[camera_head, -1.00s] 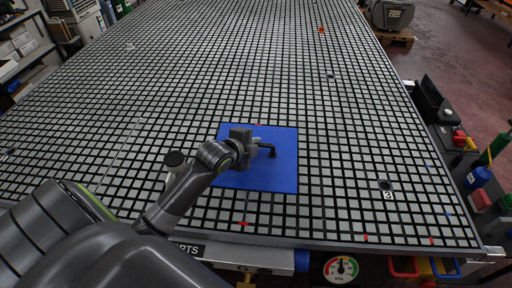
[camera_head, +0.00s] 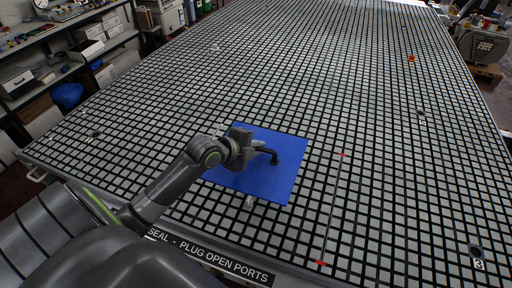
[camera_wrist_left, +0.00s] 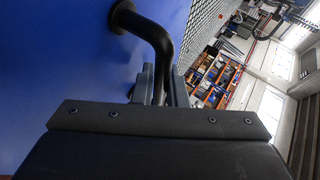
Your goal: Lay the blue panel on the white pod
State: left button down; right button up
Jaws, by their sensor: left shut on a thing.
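The blue panel (camera_head: 284,172) is a flat square with a dark bent handle (camera_head: 268,153) on top, seen in the head view above the near part of the grid table. My left gripper (camera_head: 248,150) is shut on the handle. In the left wrist view the panel (camera_wrist_left: 60,60) fills the left side, and its handle (camera_wrist_left: 150,35) runs down to the jaws. I cannot make out a white pod for certain; a small pale piece (camera_head: 250,202) shows at the panel's near edge. My right gripper is not in view.
The white and black grid table (camera_head: 330,80) is mostly clear around the panel. Red marks (camera_head: 343,155) lie to its right. A port marked 3 (camera_head: 477,252) is at the lower right. Shelves with boxes (camera_head: 90,48) stand beyond the left edge.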

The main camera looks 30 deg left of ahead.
aim_at(257, 164)
pick_arm(q)
jog(key=shift+r, duration=0.1)
jog(key=shift+f+b, duration=0.55)
jog(key=shift+f, duration=0.05)
notch_tip(257, 164, down, 6)
jog(key=b, duration=0.5)
jog(key=shift+f+b, duration=0.25)
jog(key=shift+b, duration=0.15)
jog(key=shift+f+b, duration=0.6)
jog(key=shift+f, duration=0.05)
jog(key=c, duration=1.4)
grip_release()
jog(key=shift+o, duration=0.2)
